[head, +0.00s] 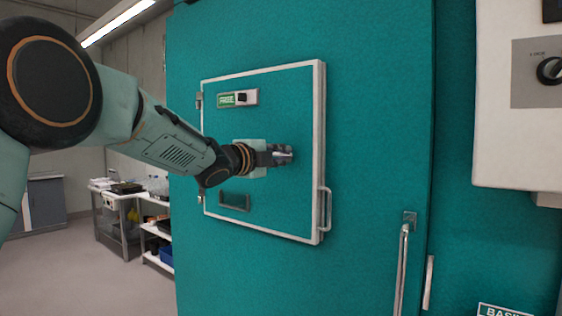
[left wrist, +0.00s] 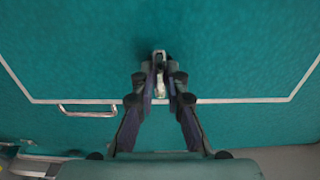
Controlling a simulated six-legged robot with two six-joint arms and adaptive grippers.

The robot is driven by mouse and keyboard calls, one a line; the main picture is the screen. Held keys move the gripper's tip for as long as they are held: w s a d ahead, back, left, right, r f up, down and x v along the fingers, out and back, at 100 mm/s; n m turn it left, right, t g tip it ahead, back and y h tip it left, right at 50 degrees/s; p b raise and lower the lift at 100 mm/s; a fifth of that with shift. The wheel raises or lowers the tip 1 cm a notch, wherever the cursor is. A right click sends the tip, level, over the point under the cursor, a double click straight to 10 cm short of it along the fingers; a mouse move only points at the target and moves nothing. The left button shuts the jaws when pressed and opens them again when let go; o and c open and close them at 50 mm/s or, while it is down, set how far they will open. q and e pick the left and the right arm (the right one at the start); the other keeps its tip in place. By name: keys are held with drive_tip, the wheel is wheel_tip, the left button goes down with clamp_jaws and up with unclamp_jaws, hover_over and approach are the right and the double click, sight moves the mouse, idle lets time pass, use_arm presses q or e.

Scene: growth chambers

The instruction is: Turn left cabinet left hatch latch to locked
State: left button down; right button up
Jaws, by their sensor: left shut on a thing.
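The hatch (head: 262,100) is a teal panel with a white frame on the teal cabinet (head: 375,120), and it looks closed. My left gripper (head: 284,155) is in front of the right-middle part of the hatch. In the left wrist view, the gripper (left wrist: 160,82) is shut on a small pale metal latch (left wrist: 160,57), with the fingers on both sides of it. In the head view the gripper hides most of the latch, so its turn position cannot be told. My right gripper is in neither view.
A bar handle (head: 327,209) sticks out at the hatch's right edge; it also shows in the left wrist view (left wrist: 88,112). A long door handle (head: 402,270) is at lower right. A white box (head: 510,155) with a black knob hangs right. Shelves (head: 125,215) stand at left.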

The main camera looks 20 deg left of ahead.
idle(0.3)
use_arm(q)
drive_tip(key=c, duration=1.4)
unclamp_jaws()
drive_tip(key=shift+o, duration=0.2)
drive_tip(key=shift+s, duration=0.1)
drive_tip(key=v, duration=1.2)
